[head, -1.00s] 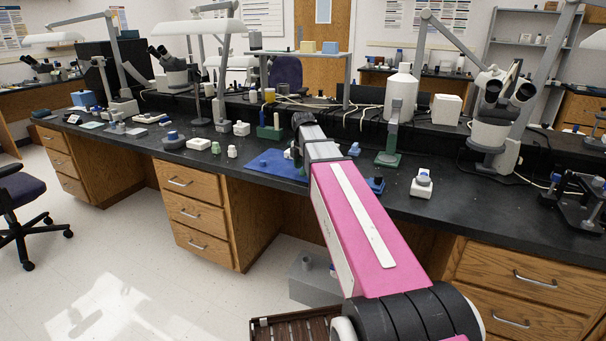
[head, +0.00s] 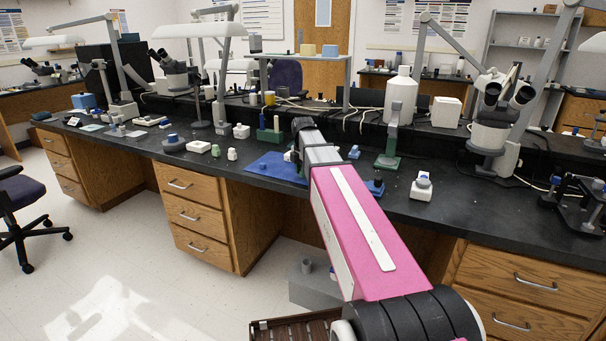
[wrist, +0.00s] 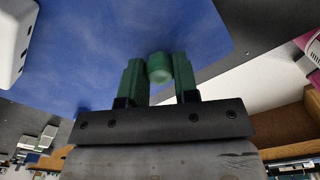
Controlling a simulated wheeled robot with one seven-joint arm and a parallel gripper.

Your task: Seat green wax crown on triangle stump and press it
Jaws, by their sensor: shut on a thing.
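The green wax crown (wrist: 160,68) is a small rounded green piece between the two green fingers of my gripper (wrist: 158,62) in the wrist view. My gripper is shut on it, above the blue mat (wrist: 90,45). In the head view the blue mat (head: 262,166) lies near the front edge of the dark bench, and my arm hides my gripper and the crown. I cannot make out the triangle stump in either view.
A blue holder (head: 375,184) and a white device (head: 421,188) stand right of my arm.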

